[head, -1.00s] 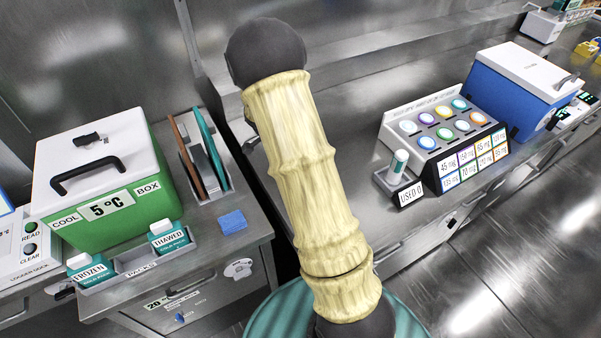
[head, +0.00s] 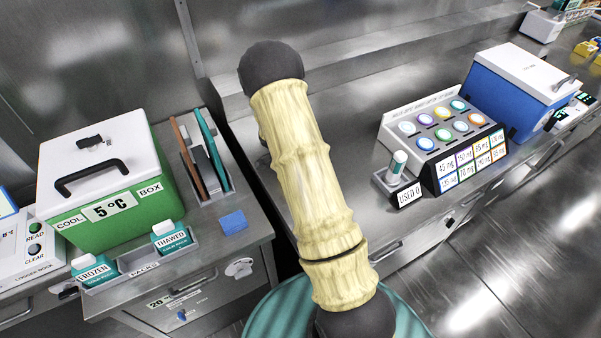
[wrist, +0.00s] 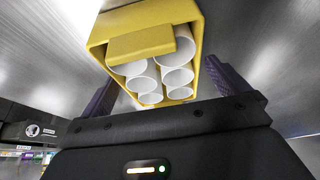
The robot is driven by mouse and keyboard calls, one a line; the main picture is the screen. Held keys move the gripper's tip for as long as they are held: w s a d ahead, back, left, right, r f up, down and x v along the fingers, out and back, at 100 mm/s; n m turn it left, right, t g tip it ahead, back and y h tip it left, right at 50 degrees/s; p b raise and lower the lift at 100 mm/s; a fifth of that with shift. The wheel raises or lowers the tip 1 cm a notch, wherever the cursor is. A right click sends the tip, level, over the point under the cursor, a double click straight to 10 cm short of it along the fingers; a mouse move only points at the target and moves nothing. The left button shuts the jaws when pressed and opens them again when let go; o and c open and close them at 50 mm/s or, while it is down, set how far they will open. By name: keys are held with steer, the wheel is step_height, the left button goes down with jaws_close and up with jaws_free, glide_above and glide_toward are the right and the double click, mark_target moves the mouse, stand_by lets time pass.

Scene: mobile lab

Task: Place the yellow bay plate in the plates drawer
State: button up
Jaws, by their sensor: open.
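In the wrist view a yellow box-shaped piece (wrist: 142,42) holding several white tubes (wrist: 178,76) is just beyond my gripper (wrist: 162,76). The dark purple fingers stand apart, one on each side of it. I cannot tell whether they touch it, or whether this piece is the yellow bay plate. No flat yellow plate shows clearly in either view. My gripper is outside the head view, where my arm fills the middle. Drawer fronts show below the left bench, one of them (head: 180,296) closed with a small label. I cannot read a plates label on any.
On the left bench stand a green cool box (head: 105,180), a packs holder (head: 140,262), a blue pad (head: 233,222) and upright panels (head: 208,150). The right bench holds a rack of coloured caps (head: 440,135) and a blue box (head: 515,95). Floor is clear at lower right.

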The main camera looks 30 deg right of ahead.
steer(key=shift+d+f, duration=0.25)
steer(key=shift+f, duration=0.2)
steer(key=shift+c, duration=0.4)
steer(key=c, duration=1)
steer(key=shift+c, duration=0.2)
steer(key=shift+r, duration=0.1)
step_height(320, 180, up, 10)
steer(key=shift+f+b, duration=0.1)
steer(key=shift+b, duration=0.5)
